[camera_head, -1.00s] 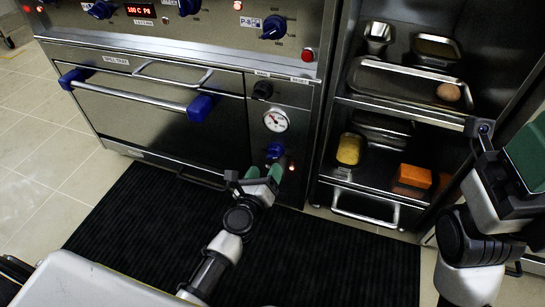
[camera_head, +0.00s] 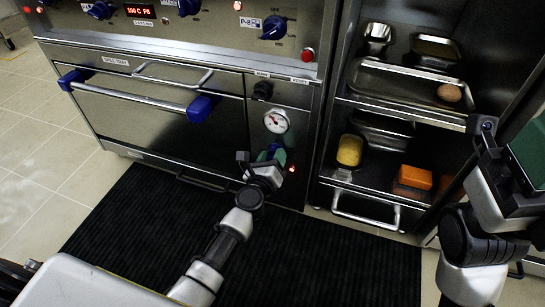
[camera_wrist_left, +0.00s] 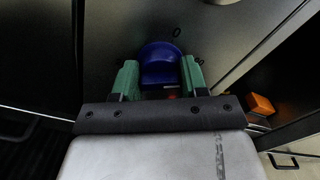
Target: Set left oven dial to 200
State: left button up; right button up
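The blue oven dial (camera_wrist_left: 160,62) sits between the two green fingers of my left gripper (camera_wrist_left: 160,78) in the left wrist view. In the head view my left gripper (camera_head: 271,156) is at the dial below the round gauge and largely hides it. The fingers stand apart, one on each side of the dial; I cannot tell whether they touch it.
The white gauge (camera_head: 276,121) and a black knob (camera_head: 262,90) are above the dial. The oven door handle (camera_head: 140,97) with blue ends is to the left. An open shelf unit with a yellow item (camera_head: 349,150) and orange block (camera_head: 415,177) stands right. A black mat (camera_head: 150,215) covers the floor.

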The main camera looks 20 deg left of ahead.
pick_arm(q)
jog(key=shift+c, duration=0.5)
